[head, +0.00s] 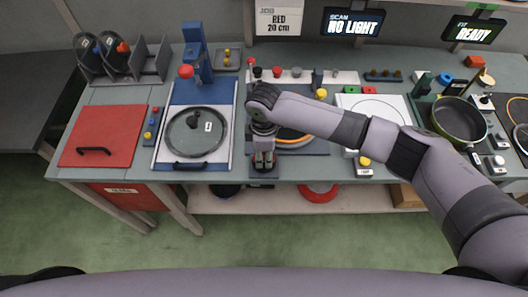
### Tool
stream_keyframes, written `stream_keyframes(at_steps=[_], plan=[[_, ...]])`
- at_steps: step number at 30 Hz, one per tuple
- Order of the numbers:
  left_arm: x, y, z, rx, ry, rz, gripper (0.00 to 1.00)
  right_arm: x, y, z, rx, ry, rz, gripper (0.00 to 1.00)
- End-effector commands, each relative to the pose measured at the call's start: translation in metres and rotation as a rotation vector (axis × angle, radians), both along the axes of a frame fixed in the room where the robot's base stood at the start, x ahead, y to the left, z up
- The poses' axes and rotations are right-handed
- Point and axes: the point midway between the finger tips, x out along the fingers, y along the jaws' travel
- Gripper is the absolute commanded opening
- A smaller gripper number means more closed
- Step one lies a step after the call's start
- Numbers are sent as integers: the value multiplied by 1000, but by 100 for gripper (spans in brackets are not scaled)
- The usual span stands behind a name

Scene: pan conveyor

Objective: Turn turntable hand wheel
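My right arm reaches in from the right across the bench. My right gripper (263,163) points down at the front of the bench, over a small dark plate (263,181). Its fingers look close together, but I cannot tell whether they are open or shut on something. Just right of it, a dark round disc with an orange ring (292,136) looks like the turntable, partly covered by my forearm. I cannot make out the hand wheel; it may be hidden under my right gripper. My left gripper is not in view.
Left of the gripper stand a blue press frame with a glass-lidded pan (197,131) and a red panel (104,135). A green pan (458,121) is at the right. Knobs line the back, below signs including "NO LIGHT" (352,22). A red ring (318,192) lies on the lower shelf.

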Motion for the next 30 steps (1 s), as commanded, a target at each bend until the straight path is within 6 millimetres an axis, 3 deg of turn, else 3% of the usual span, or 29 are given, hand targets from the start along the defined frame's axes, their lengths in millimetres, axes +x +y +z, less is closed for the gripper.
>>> stream_keyframes(at_steps=[5,19,30], plan=[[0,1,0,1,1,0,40,0,0,0,0,0,0,31],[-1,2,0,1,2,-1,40,0,0,0,0,0,-1,0],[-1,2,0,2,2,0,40,0,0,0,-1,0,3,0]])
